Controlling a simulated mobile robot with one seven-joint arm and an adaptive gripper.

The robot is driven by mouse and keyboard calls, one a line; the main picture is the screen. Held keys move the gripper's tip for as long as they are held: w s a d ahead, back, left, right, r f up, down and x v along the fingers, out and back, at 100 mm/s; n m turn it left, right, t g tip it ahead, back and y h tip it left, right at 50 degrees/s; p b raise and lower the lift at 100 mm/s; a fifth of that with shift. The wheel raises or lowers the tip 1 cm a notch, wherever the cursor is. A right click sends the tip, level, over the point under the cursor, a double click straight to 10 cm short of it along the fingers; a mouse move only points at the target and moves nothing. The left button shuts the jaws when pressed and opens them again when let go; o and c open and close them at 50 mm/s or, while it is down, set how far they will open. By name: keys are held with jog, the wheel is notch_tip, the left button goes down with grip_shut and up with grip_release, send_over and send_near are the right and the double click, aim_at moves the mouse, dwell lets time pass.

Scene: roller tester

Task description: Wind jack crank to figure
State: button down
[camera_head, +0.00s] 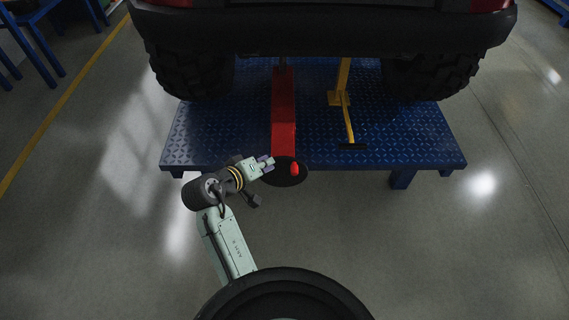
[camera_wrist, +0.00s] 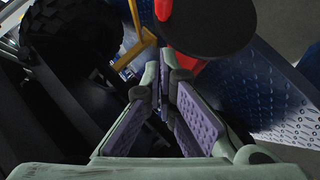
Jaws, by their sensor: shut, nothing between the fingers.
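The red jack (camera_head: 284,105) lies on the blue platform under the rear of a vehicle. At its near end is a black round crank disc (camera_head: 270,177) with a red knob (camera_head: 295,169) on its right part. My gripper (camera_head: 271,162) is shut and empty, just left of the knob and over the disc's edge; contact cannot be told. In the wrist view the disc (camera_wrist: 213,22) shows above the closed purple-padded fingers (camera_wrist: 160,92), with part of the red knob (camera_wrist: 163,9) at the top. No figure or readout can be made out.
A yellow stand (camera_head: 341,98) with a black foot is right of the jack. The blue tread-plate platform (camera_head: 425,145) spans the middle. The vehicle's bumper (camera_head: 330,30) and tyres (camera_head: 435,75) overhang it. The near grey floor (camera_head: 450,250) is clear.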

jog(key=shift+w+d+f+p, duration=0.15)
jog(key=shift+w+d+f, duration=0.35)
jog(key=shift+d+f, duration=0.35)
jog(key=shift+w+d+f+p, duration=0.2)
jog(key=shift+w+d+f, duration=0.35)
jog(key=shift+d+f, duration=0.25)
jog(key=shift+w+d+f+p, duration=0.15)
jog(key=shift+w+d+f, duration=0.35)
jog(key=shift+d+f, duration=0.35)
jog(key=shift+w, duration=0.1)
jog(key=shift+d, duration=0.15)
